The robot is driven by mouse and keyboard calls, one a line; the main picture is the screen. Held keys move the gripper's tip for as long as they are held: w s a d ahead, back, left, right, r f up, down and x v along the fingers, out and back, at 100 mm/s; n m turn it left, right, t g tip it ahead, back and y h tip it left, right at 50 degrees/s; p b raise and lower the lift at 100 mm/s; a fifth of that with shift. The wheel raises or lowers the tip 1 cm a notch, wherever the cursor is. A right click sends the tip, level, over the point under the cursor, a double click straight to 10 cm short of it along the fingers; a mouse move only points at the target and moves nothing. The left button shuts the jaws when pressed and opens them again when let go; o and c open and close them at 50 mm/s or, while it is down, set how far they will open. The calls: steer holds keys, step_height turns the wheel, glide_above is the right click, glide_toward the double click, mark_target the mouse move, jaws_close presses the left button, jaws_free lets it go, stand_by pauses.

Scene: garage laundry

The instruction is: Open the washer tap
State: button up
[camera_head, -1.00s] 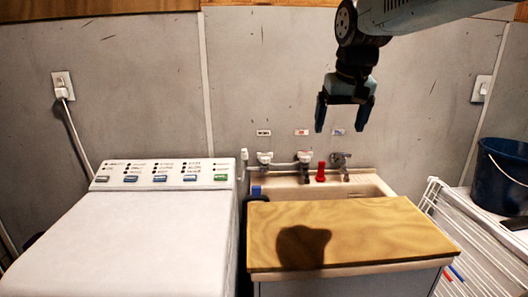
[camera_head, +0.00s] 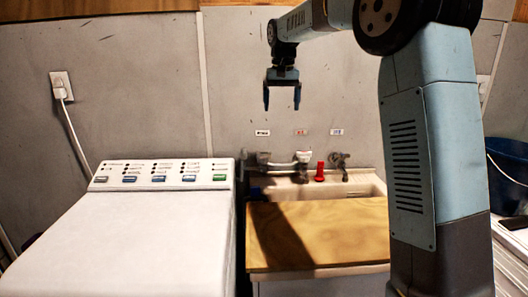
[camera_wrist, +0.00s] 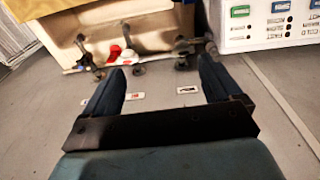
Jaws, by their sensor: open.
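In the upside-down wrist view this tap (camera_wrist: 183,64) lies near the right finger, partly dark and blurred. My gripper (camera_head: 282,108) is open and empty, pointing down above the taps and apart from them. Its two blue fingers (camera_wrist: 162,66) show in the wrist view with nothing between them. I cannot tell how the tap handle is set.
A middle tap (camera_head: 303,160) and a right tap (camera_head: 340,160) stand alongside, with a red object (camera_head: 320,172) between them. A wooden board (camera_head: 345,225) covers the front of the sink (camera_head: 360,189). A white washer (camera_head: 130,235) stands left. A blue bucket (camera_head: 508,165) is at right.

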steer(key=g, duration=0.1)
glide_above(264, 157)
step_height(264, 157, down, 6)
step_height(264, 157, down, 15)
steer(key=shift+r, duration=0.15)
steer(key=shift+c, duration=0.4)
steer(key=c, duration=1)
